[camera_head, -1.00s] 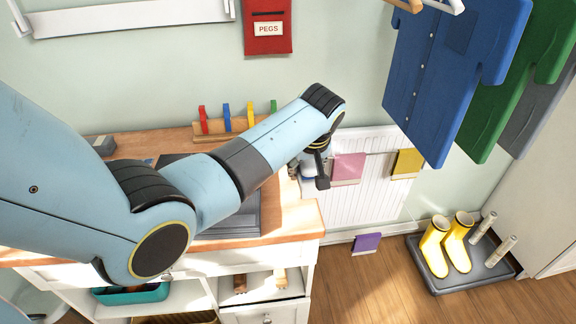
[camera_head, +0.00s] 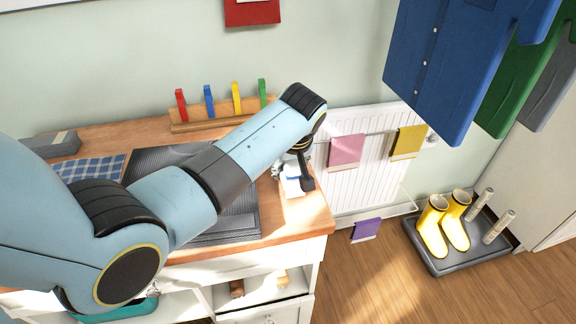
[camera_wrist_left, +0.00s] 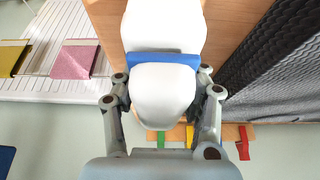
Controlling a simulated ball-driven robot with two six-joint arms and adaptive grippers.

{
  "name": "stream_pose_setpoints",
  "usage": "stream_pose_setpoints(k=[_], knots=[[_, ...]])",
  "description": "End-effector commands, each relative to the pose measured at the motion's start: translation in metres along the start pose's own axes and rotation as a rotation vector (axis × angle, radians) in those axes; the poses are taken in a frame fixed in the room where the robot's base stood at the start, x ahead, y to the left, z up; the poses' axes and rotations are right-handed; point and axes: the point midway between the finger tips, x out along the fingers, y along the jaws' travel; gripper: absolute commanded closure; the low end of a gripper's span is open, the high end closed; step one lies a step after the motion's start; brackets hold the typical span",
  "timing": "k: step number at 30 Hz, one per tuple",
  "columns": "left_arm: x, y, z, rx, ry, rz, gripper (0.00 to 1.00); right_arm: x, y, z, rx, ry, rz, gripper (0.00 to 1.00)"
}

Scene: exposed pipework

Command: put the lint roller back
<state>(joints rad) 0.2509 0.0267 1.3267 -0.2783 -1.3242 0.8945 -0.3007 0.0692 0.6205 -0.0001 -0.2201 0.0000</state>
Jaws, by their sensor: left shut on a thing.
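My left gripper (camera_head: 296,166) is shut on a white thing with a blue band, which I take for the lint roller (camera_head: 291,184). In the head view it is small and partly hidden by the gripper, at the right end of the wooden counter (camera_head: 312,218). In the left wrist view the white body of the lint roller (camera_wrist_left: 165,25) lies between the fingers of my left gripper (camera_wrist_left: 163,82), over the wood. I cannot tell whether it touches the counter. My right gripper is not in view.
A dark ribbed mat (camera_head: 228,226) lies on the counter, left of the held thing. A wooden rack (camera_head: 190,125) with coloured pegs stands against the wall. A white radiator (camera_head: 370,170) with hanging cloths is beyond the counter's right end. Yellow boots (camera_head: 432,228) stand on a floor tray.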

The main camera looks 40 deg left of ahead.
Motion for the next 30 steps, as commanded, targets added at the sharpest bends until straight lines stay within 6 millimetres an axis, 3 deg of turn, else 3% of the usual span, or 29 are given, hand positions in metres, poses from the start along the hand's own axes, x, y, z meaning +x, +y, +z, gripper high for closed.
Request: stream_pose_setpoints(k=[5, 6, 11, 22, 30], knots=[[0.003, 0.001, 0.001, 0.000, 0.000, 0.001, 0.87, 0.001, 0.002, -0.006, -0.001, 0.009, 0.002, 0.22], [0.002, 0.001, 0.001, 0.000, 0.000, 0.001, 0.53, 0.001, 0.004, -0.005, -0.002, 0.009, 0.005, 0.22], [0.002, 0.001, 0.001, 0.000, 0.000, 0.001, 0.33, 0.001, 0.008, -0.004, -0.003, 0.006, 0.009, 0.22], [-0.007, 0.001, -0.001, -0.001, 0.002, 0.004, 0.33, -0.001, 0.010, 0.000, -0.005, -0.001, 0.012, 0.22], [-0.063, 0.001, 0.000, -0.002, 0.002, 0.006, 0.33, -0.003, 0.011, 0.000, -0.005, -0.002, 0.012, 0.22]])
